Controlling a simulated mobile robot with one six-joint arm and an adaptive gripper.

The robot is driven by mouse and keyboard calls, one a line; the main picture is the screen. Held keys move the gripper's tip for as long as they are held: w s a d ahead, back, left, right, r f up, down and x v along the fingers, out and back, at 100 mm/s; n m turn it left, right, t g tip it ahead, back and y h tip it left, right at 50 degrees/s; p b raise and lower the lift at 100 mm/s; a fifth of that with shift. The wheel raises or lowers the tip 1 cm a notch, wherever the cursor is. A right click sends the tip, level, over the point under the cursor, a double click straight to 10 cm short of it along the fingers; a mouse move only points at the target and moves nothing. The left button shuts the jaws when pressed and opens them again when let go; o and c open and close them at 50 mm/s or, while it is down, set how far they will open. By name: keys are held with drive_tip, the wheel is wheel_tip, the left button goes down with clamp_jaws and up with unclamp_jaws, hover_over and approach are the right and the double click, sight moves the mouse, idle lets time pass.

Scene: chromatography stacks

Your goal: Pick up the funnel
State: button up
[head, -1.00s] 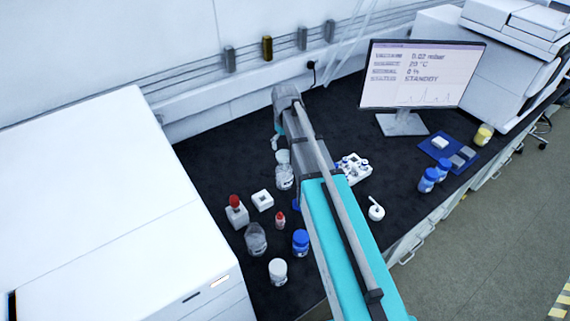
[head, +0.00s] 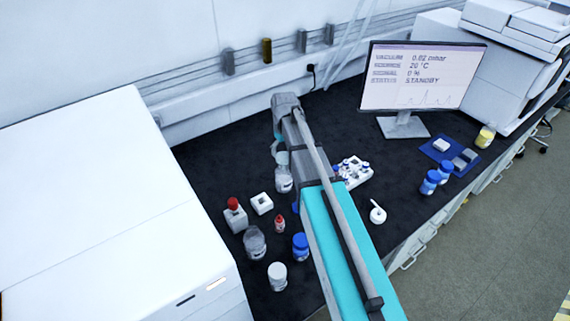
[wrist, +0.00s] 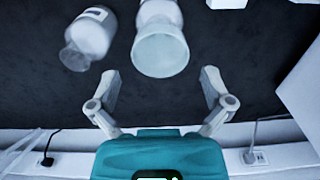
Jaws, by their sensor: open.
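The funnel (wrist: 160,52) is a pale, translucent cone with a wide round mouth. It appears to sit upright on top of a clear jar (wrist: 160,12) in the wrist view. In the head view the funnel (head: 282,158) shows as a pale rim above the clear jar (head: 284,181), partly covered by my arm. My gripper (wrist: 160,88) is open and empty, with its fingers spread wider than the funnel's mouth. The funnel lies in front of the fingertips, roughly centred between them; contact is not visible. In the head view the fingers are mostly hidden by the arm.
A clear bottle (wrist: 90,38) stands left of the funnel in the wrist view. A white block (head: 262,203), red-capped bottle (head: 280,224), glass jar (head: 255,243) and blue-lidded jar (head: 300,246) stand nearby. A large white machine (head: 110,220) fills the left. Dark bench near the wall is free.

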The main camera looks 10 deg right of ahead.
sight(284, 156)
drive_tip(key=shift+w+f+b, duration=0.15)
drive_tip(key=shift+f+b, duration=1.55)
drive_tip(key=shift+f, duration=0.3)
drive_tip(key=c, duration=0.8)
drive_tip(key=shift+c, duration=0.2)
drive_tip(key=shift+r, duration=0.2)
wheel_tip(284, 156, up, 3)
drive_tip(key=p, duration=0.3)
drive_tip(key=s+a+r+p, duration=0.1)
drive_tip(key=s+r+p, duration=0.8)
drive_tip(key=s, duration=0.5)
drive_tip(key=shift+a+r+p, duration=0.15)
drive_tip(key=shift+r+p, duration=0.2)
drive_tip(key=shift+p, duration=0.2)
